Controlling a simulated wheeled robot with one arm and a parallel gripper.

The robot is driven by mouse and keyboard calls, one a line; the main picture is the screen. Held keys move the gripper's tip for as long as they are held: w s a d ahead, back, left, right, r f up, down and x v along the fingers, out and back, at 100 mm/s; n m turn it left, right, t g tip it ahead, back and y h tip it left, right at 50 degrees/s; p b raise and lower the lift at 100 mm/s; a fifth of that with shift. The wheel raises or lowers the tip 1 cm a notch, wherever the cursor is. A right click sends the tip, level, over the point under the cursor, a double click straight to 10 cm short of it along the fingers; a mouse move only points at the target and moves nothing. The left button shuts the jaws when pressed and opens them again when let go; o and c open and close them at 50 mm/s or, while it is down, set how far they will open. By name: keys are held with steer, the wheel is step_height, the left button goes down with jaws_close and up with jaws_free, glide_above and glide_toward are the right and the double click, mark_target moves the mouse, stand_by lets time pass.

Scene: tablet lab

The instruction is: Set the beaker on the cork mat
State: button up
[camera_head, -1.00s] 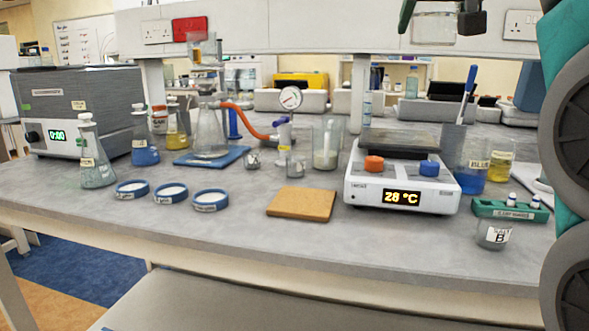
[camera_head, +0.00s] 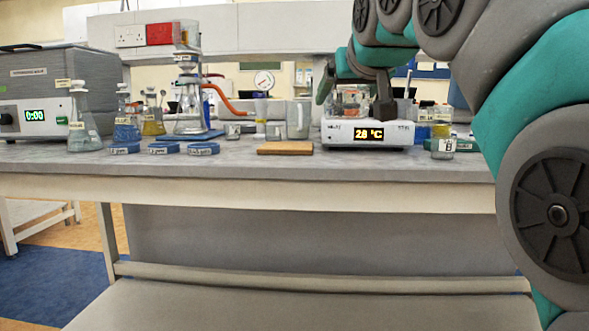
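The cork mat (camera_head: 285,148) lies flat and bare near the bench's front edge, left of the hotplate.
The hotplate (camera_head: 367,134) reads 28 °C. A glass vessel (camera_head: 298,120) stands behind the mat's right side. A jar marked B (camera_head: 443,148) is at the right. Flasks (camera_head: 83,128) stand farther left.

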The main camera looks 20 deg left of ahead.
steer(key=shift+a+f, duration=0.4)
steer(key=shift+f, duration=0.25)
steer(key=p, duration=0.3)
glide_above(286, 144)
steer(key=shift+w+a+f, duration=0.15)
steer(key=shift+w+f, duration=0.2)
steer(key=shift+f, duration=0.2)
steer(key=shift+f+b, duration=1.45)
steer(key=shift+f, duration=0.45)
steer(key=shift+f, duration=0.15)
steer(key=o, duration=1.4)
steer(key=shift+r, duration=0.25)
steer(key=v, duration=1.2)
steer(key=shift+f, duration=0.15)
